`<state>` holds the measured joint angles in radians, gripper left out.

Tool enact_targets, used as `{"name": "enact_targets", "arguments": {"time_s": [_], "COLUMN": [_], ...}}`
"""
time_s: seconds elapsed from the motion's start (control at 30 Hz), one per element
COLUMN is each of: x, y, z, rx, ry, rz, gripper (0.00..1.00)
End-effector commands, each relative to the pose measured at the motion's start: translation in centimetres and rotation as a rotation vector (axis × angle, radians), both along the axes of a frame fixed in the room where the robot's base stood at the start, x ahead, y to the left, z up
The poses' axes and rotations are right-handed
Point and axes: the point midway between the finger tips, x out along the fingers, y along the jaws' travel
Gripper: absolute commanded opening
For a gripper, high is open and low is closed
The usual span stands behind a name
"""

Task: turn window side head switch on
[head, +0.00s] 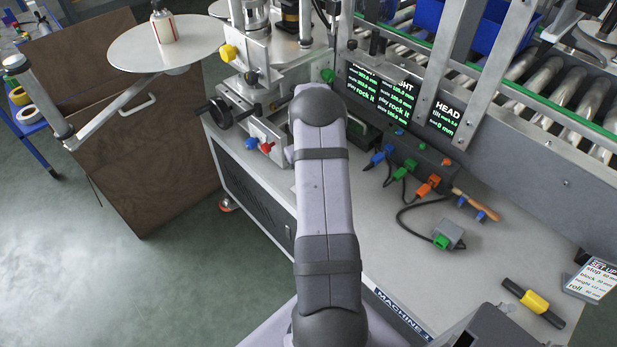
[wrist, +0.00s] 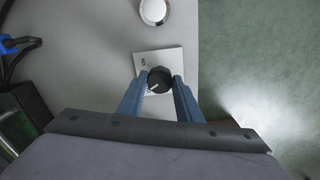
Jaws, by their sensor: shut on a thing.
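In the wrist view a black round switch knob (wrist: 159,76) sits on a small pale plate (wrist: 146,60) on the grey machine top. A short white pointer mark shows on the knob, toward its lower left. A small dark label on the plate, left of the knob, is too small to read surely. My gripper (wrist: 160,82) has its two blue fingers on either side of the knob, shut on it. In the head view my arm hides the gripper and this switch, so I cannot tell there which side it belongs to.
A round white-rimmed fitting (wrist: 154,11) lies beyond the plate. The machine top ends just right of the knob, with green floor beyond. In the head view, screens (head: 445,118), coloured plugs (head: 428,187), a screwdriver (head: 476,204) and a yellow-black tool (head: 533,302) are on the right.

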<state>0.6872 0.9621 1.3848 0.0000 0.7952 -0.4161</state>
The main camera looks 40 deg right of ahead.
Motion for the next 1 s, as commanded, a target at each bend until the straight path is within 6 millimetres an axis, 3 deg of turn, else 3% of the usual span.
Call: {"name": "enact_targets", "arguments": {"time_s": [1.0], "x": [0.06], "y": [-0.06], "z": [0.14], "rx": [-0.001], "ry": [-0.001], "rz": [-0.957], "gripper": [0.09]}}
